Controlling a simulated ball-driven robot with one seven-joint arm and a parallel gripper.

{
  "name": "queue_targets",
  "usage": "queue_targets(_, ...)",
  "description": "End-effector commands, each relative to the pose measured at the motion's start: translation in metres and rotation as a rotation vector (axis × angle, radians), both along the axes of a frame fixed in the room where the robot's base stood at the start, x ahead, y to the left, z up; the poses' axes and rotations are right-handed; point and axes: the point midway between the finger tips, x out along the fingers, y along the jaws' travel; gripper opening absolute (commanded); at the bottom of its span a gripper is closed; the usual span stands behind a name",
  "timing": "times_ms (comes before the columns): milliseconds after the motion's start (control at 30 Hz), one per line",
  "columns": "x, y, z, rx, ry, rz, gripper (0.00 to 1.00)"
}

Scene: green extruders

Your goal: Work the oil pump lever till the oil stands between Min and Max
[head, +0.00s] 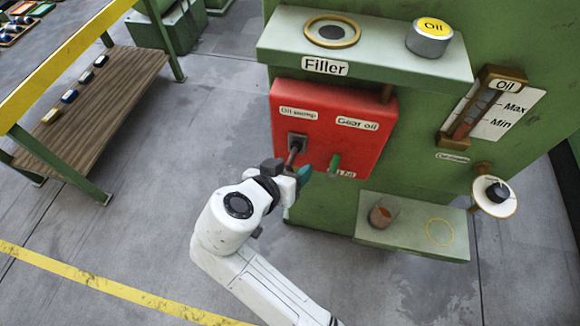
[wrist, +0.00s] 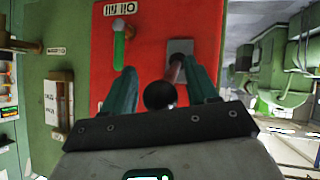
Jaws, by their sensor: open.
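The oil pump lever (head: 293,154) sticks out of a grey plate on the left of the red panel (head: 337,104). In the wrist view its rod and dark round knob (wrist: 160,95) lie between the two teal fingers of my gripper (wrist: 163,72). The fingers are open, one on each side of the rod, with visible gaps. In the head view my gripper (head: 303,172) is at the lever's lower end and partly hides it. The oil sight glass (head: 470,113) stands at the right, beside a plate marked Max and Min; its oil level is too small to read.
A green handle (head: 335,162) is just right of my gripper. A shelf marked Filler (head: 380,55) with a yellow-lidded Oil can (head: 430,37) overhangs the panel. A low ledge (head: 415,235) holds a brown cup (head: 383,211). A dial (head: 496,195) is at right.

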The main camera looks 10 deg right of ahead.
Motion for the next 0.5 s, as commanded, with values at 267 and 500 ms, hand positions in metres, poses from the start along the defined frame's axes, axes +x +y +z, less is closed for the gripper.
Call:
queue_targets(267, -0.012, 0.010, 0.008, 0.000, 0.001, 0.004, 0.58)
queue_targets(500, -0.042, 0.033, 0.034, 0.001, -0.001, 0.004, 0.58)
